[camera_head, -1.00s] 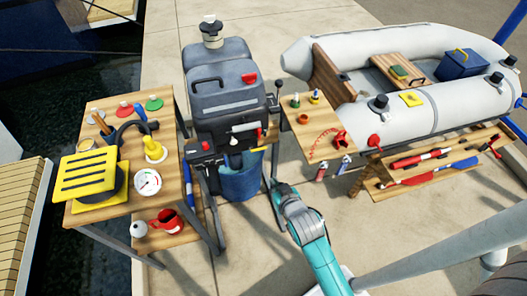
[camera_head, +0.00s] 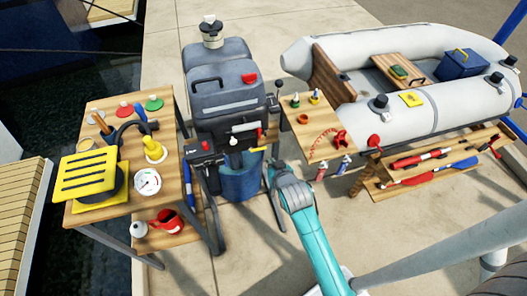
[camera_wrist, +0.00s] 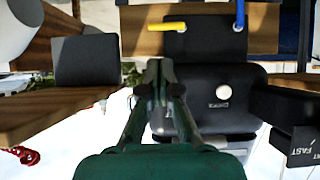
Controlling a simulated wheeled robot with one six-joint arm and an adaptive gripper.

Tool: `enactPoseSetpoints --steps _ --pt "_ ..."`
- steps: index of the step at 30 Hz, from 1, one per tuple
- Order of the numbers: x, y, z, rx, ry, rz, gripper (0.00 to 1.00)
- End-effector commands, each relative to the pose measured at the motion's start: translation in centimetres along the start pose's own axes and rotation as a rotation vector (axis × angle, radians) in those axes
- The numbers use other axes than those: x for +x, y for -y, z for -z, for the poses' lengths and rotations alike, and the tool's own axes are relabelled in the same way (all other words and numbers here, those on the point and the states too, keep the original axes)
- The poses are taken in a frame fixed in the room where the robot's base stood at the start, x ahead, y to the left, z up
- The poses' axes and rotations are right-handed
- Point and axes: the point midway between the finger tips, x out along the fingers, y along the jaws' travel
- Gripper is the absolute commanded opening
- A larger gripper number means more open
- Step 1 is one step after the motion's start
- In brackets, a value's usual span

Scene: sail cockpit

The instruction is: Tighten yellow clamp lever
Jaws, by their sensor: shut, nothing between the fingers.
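The yellow clamp lever (camera_head: 257,150) juts out to the right of the dark outboard motor (camera_head: 225,105) in the head view. In the wrist view the yellow lever (camera_wrist: 167,26) lies roughly level across a black clamp block (camera_wrist: 205,38), its free end to the left. My gripper (camera_wrist: 159,68) is shut and empty, its fingertips below the lever in the picture; I see no contact. In the head view the end of my arm is just right of and below the lever, and the fingertips cannot be made out.
A blue bucket (camera_head: 240,182) stands under the motor. A workbench (camera_head: 120,215) with several tools is left; a wooden side table (camera_head: 318,148) and the grey inflatable boat (camera_head: 430,100) are right. Bare paving lies in front.

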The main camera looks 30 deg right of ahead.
Motion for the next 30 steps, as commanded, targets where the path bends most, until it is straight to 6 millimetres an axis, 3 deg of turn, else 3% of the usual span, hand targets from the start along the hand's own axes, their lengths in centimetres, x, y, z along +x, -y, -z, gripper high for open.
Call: enactPoseSetpoints --steps 18,24,30 --pt "10.7 0.0 0.0 0.0 0.001 -0.001 0.0" --pt "12.4 0.0 0.0 0.0 0.0 0.0 0.0" --pt "12.7 0.0 -0.1 0.0 0.001 0.0 0.0"
